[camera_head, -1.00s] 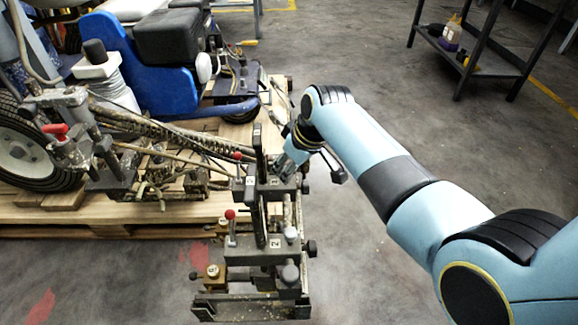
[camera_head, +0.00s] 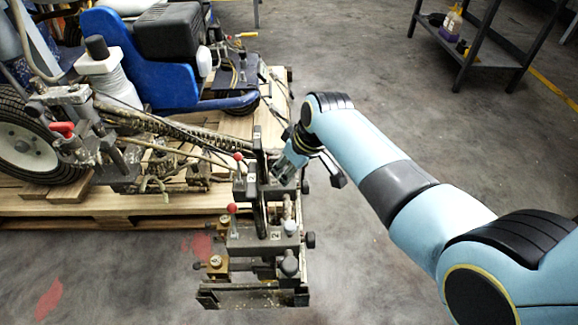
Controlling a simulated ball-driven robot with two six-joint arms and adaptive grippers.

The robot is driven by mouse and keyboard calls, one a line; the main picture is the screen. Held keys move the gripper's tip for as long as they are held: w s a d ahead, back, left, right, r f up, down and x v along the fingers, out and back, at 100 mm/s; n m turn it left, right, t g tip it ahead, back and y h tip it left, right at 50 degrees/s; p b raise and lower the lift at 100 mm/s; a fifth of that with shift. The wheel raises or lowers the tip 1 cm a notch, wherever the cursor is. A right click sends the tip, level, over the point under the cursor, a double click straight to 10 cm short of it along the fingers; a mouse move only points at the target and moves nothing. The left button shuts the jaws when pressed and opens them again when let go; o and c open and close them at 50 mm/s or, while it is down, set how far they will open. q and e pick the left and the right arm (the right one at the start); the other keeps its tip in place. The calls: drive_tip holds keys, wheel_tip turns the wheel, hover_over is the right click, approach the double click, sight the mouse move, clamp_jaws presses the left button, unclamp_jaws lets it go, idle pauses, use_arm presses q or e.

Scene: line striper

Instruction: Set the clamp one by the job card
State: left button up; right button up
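The clamp fixture stands at the front end of the line striper, in the lower middle of the head view. It has a dark upright bar (camera_head: 259,180) and two dark clamp blocks. The nearer block (camera_head: 262,242) carries a tag that looks like "2" and a red-knobbed lever (camera_head: 232,208). The farther block (camera_head: 243,188) has a small tag, too small to read surely, and a red-knobbed lever (camera_head: 238,157). My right gripper (camera_head: 287,170) is just right of the upright bar, by the farther block. Its fingertips are partly hidden; contact is unclear. I see no job card.
The striper with its blue seat (camera_head: 165,60) rests on a wooden pallet (camera_head: 120,208). Brass-coloured blocks (camera_head: 216,264) sit low on the fixture's left. A dark metal shelf (camera_head: 485,55) with bottles stands at the upper right. Floor between it and my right arm is clear.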

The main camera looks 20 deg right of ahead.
drive_tip(key=shift+o, duration=1.1)
drive_tip(key=v, duration=1.2)
drive_tip(key=s+d+f+m+g+h+p, duration=0.1)
drive_tip(key=s+d+f+p, duration=0.2)
drive_tip(key=s+f, duration=0.6)
drive_tip(key=s+d+f+m+g+h+p, duration=0.1)
drive_tip(key=s+d+f, duration=0.4)
drive_tip(key=s, duration=1.9)
drive_tip(key=s+d+f+m+g+h+p, duration=0.1)
drive_tip(key=s+d+f+m+p, duration=0.2)
drive_tip(key=s+f, duration=1)
drive_tip(key=shift+s+d+f+p, duration=0.4)
drive_tip(key=shift+s+d+p, duration=0.75)
drive_tip(key=shift+s, duration=0.8)
